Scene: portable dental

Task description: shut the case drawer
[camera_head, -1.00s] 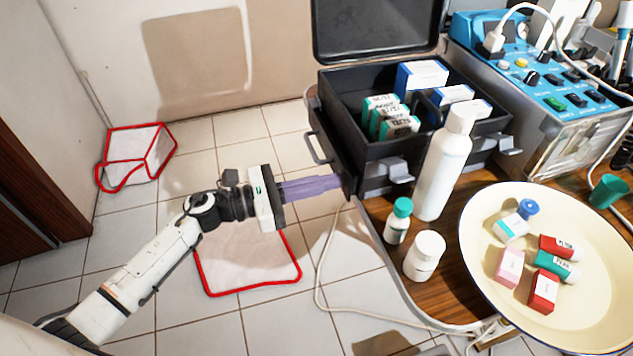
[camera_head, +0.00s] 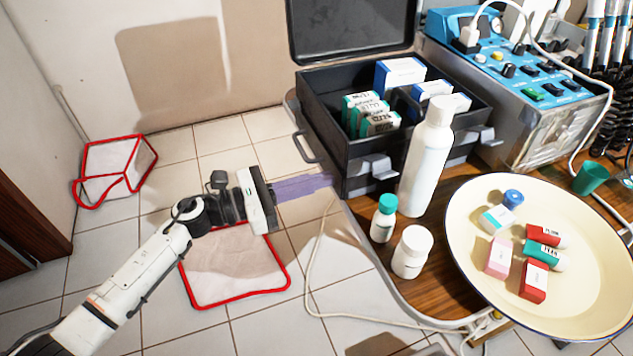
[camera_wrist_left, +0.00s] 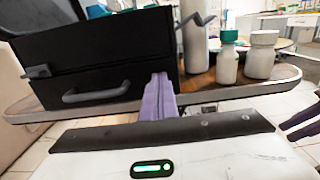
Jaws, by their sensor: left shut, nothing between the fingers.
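The black case (camera_head: 400,150) stands on the wooden table with its lid up. Its drawer front (camera_head: 322,160), with a handle (camera_head: 306,148), faces left. In the left wrist view the drawer front (camera_wrist_left: 60,105) and its handle (camera_wrist_left: 95,93) look about flush with the case body; a small gap cannot be ruled out. My left gripper (camera_head: 328,181) is shut and empty. Its purple fingers (camera_wrist_left: 160,97) point at the near end of the drawer front and seem to touch it. Purple bars (camera_wrist_left: 302,121) at the right edge of the wrist view look like my right gripper's fingers.
A white bottle (camera_head: 425,165), two small bottles and a cream tray (camera_head: 465,250) with several small boxes stand right of the case. A blue control unit (camera_head: 520,90) is behind. Floor left of the table has two red-edged white items (camera_head: 235,265) and a cable.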

